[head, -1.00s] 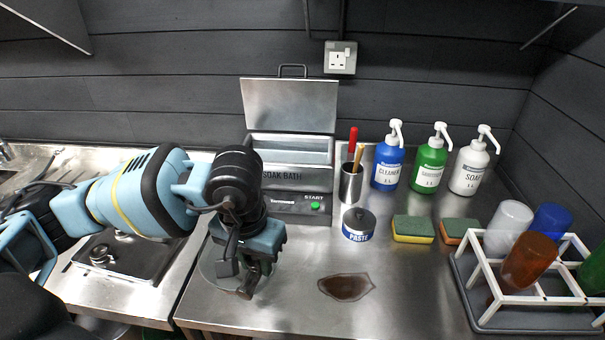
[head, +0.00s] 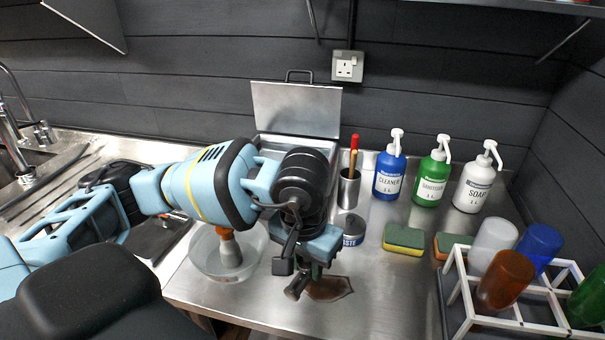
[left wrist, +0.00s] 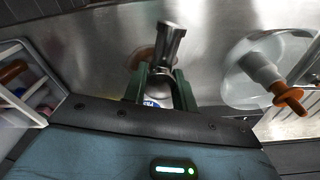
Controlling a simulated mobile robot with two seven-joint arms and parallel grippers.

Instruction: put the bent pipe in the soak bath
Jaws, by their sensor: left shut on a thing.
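My left gripper (head: 302,280) is low over the steel counter, in front of the paste tub (head: 351,230). It is shut on a short grey metal piece, which I take for the bent pipe (left wrist: 171,42); it shows between the green fingers in the left wrist view (left wrist: 166,88). Its bend is hard to make out. The soak bath (head: 266,145) stands behind my left arm against the wall, with its lid (head: 297,108) raised. My arm hides most of its front and opening. My right gripper is not in view.
A clear bowl (head: 205,262) holding a white and orange piece stands left of my gripper. Pump bottles (head: 389,172), a tool cup (head: 347,188), a sponge (head: 404,239) and a cup rack (head: 455,290) stand to the right.

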